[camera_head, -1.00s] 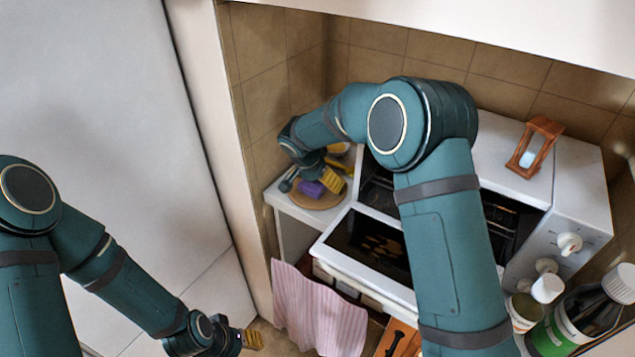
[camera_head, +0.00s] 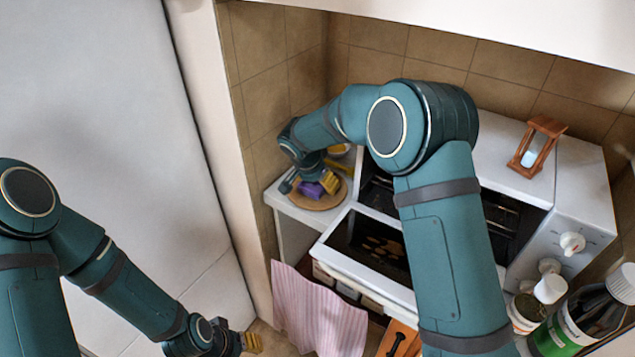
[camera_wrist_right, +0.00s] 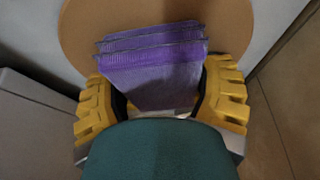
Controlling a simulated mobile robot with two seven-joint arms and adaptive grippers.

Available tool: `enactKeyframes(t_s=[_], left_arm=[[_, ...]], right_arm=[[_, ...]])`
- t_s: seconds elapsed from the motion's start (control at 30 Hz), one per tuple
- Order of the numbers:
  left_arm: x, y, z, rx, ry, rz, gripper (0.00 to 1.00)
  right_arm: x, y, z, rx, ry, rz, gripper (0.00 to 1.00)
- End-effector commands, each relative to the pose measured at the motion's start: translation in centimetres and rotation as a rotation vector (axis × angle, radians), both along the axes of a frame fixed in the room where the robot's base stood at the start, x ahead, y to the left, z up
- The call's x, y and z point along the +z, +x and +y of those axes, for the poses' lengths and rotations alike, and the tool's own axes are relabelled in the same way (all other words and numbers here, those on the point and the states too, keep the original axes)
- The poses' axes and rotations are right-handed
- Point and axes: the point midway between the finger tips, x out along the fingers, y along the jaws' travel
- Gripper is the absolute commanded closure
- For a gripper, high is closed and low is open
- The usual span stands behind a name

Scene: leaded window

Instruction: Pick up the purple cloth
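The purple cloth (camera_head: 312,189) is a small folded stack on a round wooden board (camera_head: 327,202) on the white counter at the back left. In the right wrist view the cloth (camera_wrist_right: 152,72) stands between the two yellow fingers of my right gripper (camera_wrist_right: 160,100). The fingers press against both its sides, so the gripper looks shut on it. Whether the cloth is clear of the board is hard to tell. My left gripper (camera_head: 252,342) hangs low at the bottom, away from the cloth; its finger opening is not clear.
A white oven (camera_head: 375,265) with its door open stands right of the board. A pink striped towel (camera_head: 315,310) hangs in front. A wooden hourglass (camera_head: 537,147) stands on the oven top. Jars and bottles (camera_head: 565,325) crowd the lower right. A tiled wall is close behind the board.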

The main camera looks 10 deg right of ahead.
Motion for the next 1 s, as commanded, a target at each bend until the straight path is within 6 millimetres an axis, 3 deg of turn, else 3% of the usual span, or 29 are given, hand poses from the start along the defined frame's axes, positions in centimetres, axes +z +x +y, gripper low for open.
enactKeyframes(t_s=[0.37, 0.57, 1.0], left_arm=[[0.0, 0.0, 0.0, 0.000, 0.000, 0.000, 0.54], [1.3, 0.0, 0.0, 0.000, 0.000, 0.000, 0.54], [2.2, 0.3, 0.1, 0.006, 0.002, -0.007, 0.54]], right_arm=[[0.0, 0.0, 0.0, 0.000, 0.000, 0.000, 0.67], [0.7, 0.0, 0.0, -0.001, 0.000, 0.001, 0.67], [9.0, 0.0, 0.0, -0.001, 0.000, -0.002, 0.67]])
